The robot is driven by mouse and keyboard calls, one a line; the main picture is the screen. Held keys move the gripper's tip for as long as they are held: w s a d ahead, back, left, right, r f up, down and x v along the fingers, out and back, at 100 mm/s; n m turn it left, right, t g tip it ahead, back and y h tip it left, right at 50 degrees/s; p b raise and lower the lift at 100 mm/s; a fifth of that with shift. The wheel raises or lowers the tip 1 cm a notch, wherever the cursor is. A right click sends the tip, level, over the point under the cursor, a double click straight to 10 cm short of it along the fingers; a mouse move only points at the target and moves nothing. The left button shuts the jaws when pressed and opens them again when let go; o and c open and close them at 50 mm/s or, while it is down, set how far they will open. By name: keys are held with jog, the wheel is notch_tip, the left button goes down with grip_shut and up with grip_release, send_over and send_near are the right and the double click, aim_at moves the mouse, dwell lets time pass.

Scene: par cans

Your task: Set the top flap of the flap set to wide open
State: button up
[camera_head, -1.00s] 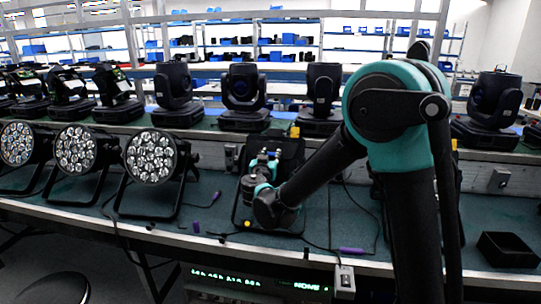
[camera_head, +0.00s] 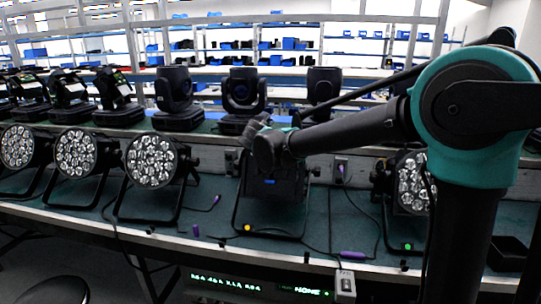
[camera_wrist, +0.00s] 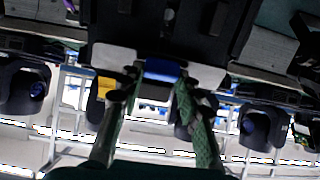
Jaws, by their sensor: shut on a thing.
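The flap set (camera_head: 285,200) is a black boxy front on the middle light of the bench, with a small blue mark on its face. My gripper (camera_head: 262,128) is at its upper edge in the head view, and my forearm crosses in from the right. In the wrist view, my gripper (camera_wrist: 160,78) has green fingers on both sides of a blue tab (camera_wrist: 162,70) at the edge of a black panel. I take this panel to be the top flap (camera_wrist: 155,25). The gripper is shut on it. The flap's exact angle is hidden in the head view.
Par cans with round lens faces (camera_head: 152,160) stand to the left, and another (camera_head: 411,185) to the right. Moving heads (camera_head: 240,95) line the raised shelf behind. Cables and a purple connector (camera_head: 357,254) lie on the bench. A black open box (camera_head: 508,252) is at the right.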

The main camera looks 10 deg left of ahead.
jog(key=r+g, duration=0.1)
jog(key=g, duration=0.1)
jog(key=w+r+g, duration=0.1)
jog(key=shift+r+g, duration=0.1)
jog(key=shift+g, duration=0.3)
jog(key=g, duration=0.1)
jog(key=w+r+g, duration=0.1)
jog(key=shift+r+g, duration=0.1)
jog(key=shift+g, duration=0.3)
jog(key=g, duration=0.1)
jog(key=w+r+g, duration=0.1)
jog(key=g, duration=0.1)
jog(key=shift+w+r, duration=0.1)
jog(key=shift+w, duration=0.15)
jog(key=shift+w+a+r+g+h, duration=0.1)
jog(key=shift+w+g, duration=0.15)
jog(key=shift+g, duration=0.35)
jog(key=shift+w+d+r+g+h, duration=0.1)
jog(key=shift+w+g, duration=0.15)
jog(key=shift+g, duration=0.35)
jog(key=shift+w+a+r+g+h, duration=0.1)
jog(key=shift+w+g, duration=0.15)
jog(key=shift+g, duration=0.35)
jog(key=shift+w, duration=0.1)
jog(key=o, duration=1.2)
jog(key=shift+c, duration=0.2)
